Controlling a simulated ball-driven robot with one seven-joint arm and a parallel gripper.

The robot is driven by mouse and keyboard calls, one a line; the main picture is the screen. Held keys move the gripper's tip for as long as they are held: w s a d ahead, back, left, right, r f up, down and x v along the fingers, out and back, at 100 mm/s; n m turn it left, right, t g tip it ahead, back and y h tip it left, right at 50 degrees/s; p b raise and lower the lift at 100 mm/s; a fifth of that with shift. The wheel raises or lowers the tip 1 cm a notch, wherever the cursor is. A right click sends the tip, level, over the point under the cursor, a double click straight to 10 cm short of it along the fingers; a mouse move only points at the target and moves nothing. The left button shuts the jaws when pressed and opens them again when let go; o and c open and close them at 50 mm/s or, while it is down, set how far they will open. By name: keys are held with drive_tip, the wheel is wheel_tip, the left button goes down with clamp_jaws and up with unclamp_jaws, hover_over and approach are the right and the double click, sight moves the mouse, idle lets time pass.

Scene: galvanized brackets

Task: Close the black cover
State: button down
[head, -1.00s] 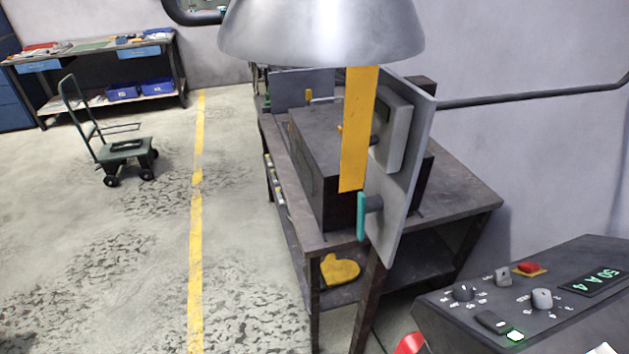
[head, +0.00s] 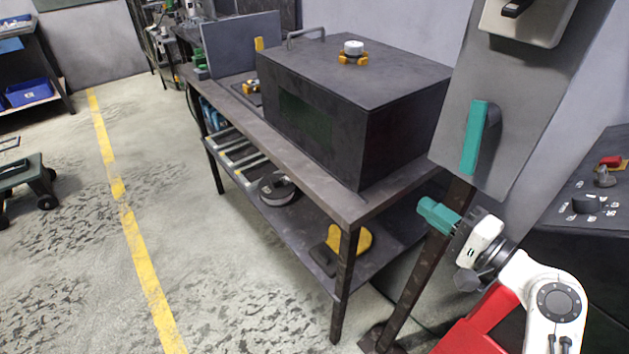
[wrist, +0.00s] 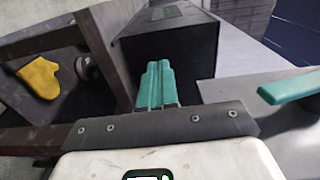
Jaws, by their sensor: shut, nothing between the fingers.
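A large black box (head: 345,95) sits shut-looking on the workbench, with a dark window on its long side and a white and yellow knob on top. A flat dark panel (head: 243,48) stands upright past its far end. I cannot tell which of these is the black cover, or whether the panel is joined to the box. My gripper (head: 436,216), with teal fingers, is shut and empty off the bench's near right end, apart from the box. In the wrist view the closed fingers (wrist: 158,84) point toward the box's dark end face (wrist: 172,48).
A grey upright board (head: 450,130) with a teal handle (head: 478,140) stands close to my gripper; the handle also shows in the wrist view (wrist: 290,88). The bench (head: 345,203) has a lower shelf with a yellow mitt (head: 360,239). A control console (head: 590,210) is at right.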

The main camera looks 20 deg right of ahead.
sight(362, 162)
drive_tip(key=x, duration=0.5)
drive_tip(key=p+x, duration=0.1)
drive_tip(key=x, duration=0.8)
drive_tip(key=shift+w+a+r, duration=0.2)
drive_tip(key=shift+a+r, duration=0.05)
drive_tip(key=shift+a, duration=0.05)
